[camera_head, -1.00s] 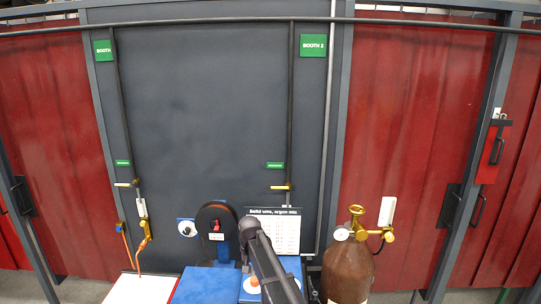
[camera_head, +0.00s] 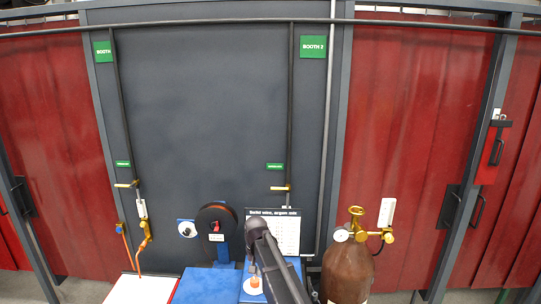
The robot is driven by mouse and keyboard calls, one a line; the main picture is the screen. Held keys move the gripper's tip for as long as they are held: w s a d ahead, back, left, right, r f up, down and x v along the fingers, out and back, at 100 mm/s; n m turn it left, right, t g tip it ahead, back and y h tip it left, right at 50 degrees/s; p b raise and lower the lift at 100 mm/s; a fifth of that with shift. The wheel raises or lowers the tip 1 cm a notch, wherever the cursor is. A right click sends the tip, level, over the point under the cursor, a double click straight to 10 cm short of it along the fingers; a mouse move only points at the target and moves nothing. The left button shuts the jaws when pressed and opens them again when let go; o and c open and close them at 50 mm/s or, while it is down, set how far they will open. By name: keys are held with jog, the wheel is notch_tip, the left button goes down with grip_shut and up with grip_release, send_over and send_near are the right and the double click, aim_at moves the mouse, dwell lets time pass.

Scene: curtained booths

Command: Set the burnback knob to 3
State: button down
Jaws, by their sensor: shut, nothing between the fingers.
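An orange knob on a white round dial (camera_head: 254,287) sits on the blue machine top (camera_head: 283,268) at bottom centre. A second dial with a dark knob (camera_head: 187,229) is on a blue plate left of the wire spool. I cannot read labels or numbers on either, so which one is the burnback knob is not clear. My gripper (camera_head: 252,264) is small and dark, just above the orange knob in the picture, partly lost against my own arm. It is shut and holds nothing. Whether it touches the knob cannot be told.
A white chart headed "Solid wire, argon mix" (camera_head: 286,232) is behind my arm. A brown gas cylinder (camera_head: 347,272) with brass regulator stands to the right. A white surface (camera_head: 140,289) lies at left.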

jog(key=shift+f+b, duration=3.25)
jog(key=shift+f, duration=0.15)
jog(key=shift+w+a, duration=0.1)
jog(key=shift+w, duration=0.2)
jog(key=shift+a+r, duration=0.1)
jog(key=shift+a, duration=0.95)
jog(key=shift+s+a, duration=0.2)
jog(key=shift+s, duration=0.1)
notch_tip(320, 180, up, 6)
jog(key=p, duration=0.6)
dwell(0.3)
jog(key=shift+d, duration=0.1)
